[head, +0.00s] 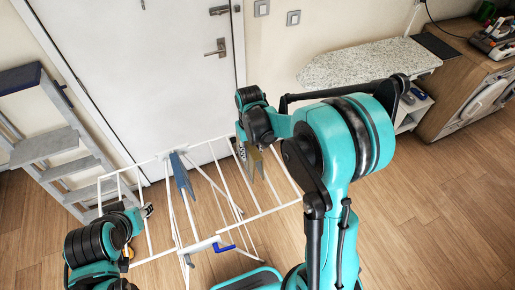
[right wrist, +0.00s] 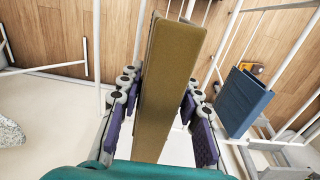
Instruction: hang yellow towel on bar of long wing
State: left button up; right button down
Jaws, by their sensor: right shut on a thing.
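The yellow towel (right wrist: 168,75) is a folded olive-yellow strip between the finger pads of my right gripper (right wrist: 160,112), which is shut on it. In the head view the towel (head: 256,161) hangs just below my right gripper (head: 242,148), by the right wing of the white drying rack (head: 278,209). I cannot tell whether the towel touches a bar. My left gripper (head: 146,211) is at the rack's left side; its jaw opening is too small to tell.
A blue towel (head: 183,176) hangs over the rack's middle; it also shows in the right wrist view (right wrist: 246,101). A step ladder (head: 50,147) stands at left, a white door (head: 150,60) behind. An ironing board (head: 365,62) is at back right. Wooden floor is clear at right.

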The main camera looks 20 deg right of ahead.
aim_at(254, 173)
jog(key=a+f+b, duration=0.1)
jog(key=f+b, duration=0.5)
jog(key=f, duration=0.2)
jog(key=a+f+b, duration=0.2)
jog(key=f+b, duration=0.5)
jog(key=f, duration=0.1)
jog(key=shift+a, duration=0.25)
dwell(0.6)
jog(key=c, duration=1)
grip_release()
notch_tip(254, 173, up, 12)
jog(key=shift+s+r, duration=0.1)
jog(key=s+t, duration=0.1)
jog(key=s, duration=0.1)
jog(key=s+d+r+t+b, duration=0.1)
jog(key=s, duration=0.2)
jog(key=s+r+t+b, duration=0.1)
jog(key=s, duration=0.1)
jog(key=shift+s+d, duration=0.2)
jog(key=shift+d, duration=0.05)
jog(key=s+f+t, duration=0.1)
jog(key=s, duration=0.1)
jog(key=s+f+t+b, duration=0.1)
jog(key=s, duration=0.2)
jog(key=s+d+t, duration=0.1)
jog(key=s+t, duration=0.1)
jog(key=shift+s+d+f+b, duration=0.1)
jog(key=shift+s+f+b, duration=0.15)
jog(key=shift+f+b, duration=0.15)
